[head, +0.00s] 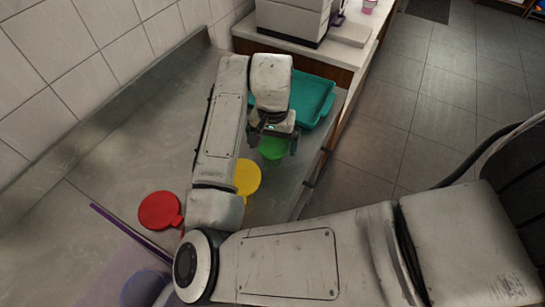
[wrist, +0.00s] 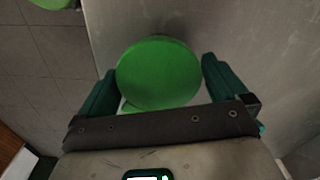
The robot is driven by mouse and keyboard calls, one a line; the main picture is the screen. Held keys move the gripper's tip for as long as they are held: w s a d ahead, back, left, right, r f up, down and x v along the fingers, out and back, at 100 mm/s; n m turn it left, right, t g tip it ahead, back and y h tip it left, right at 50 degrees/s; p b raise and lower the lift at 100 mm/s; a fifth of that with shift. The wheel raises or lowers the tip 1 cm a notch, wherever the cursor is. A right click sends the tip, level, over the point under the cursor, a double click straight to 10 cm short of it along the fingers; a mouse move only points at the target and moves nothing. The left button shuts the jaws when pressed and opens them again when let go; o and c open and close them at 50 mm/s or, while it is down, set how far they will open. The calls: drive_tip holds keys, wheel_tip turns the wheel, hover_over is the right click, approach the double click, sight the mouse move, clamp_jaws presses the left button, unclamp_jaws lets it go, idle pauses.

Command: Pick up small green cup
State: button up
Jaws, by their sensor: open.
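The small green cup (head: 272,150) stands on the grey metal counter, directly below my gripper (head: 274,140) in the head view. In the wrist view the green cup (wrist: 158,73) shows as a round green disc with a lighter green piece, perhaps its handle, at its lower left edge. My gripper (wrist: 158,66) is open, with one dark teal finger on each side of the cup. A small gap shows between the cup and the right finger; the left finger is very close to it. I cannot tell how far the fingers reach down beside it.
A yellow cup (head: 247,178) and a red cup (head: 158,211) stand nearer on the counter (head: 110,150). A teal tray (head: 322,97) lies beyond the gripper. The counter's edge drops to the tiled floor at right. Another green round thing (wrist: 55,3) is cut off in the wrist view.

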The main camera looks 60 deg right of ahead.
wheel_tip(320, 180, down, 2)
drive_tip(key=shift+f+b, duration=0.1)
drive_tip(key=shift+b, duration=0.4)
drive_tip(key=c, duration=0.7)
drive_tip(key=shift+c, duration=0.3)
drive_tip(key=shift+r, duration=0.25)
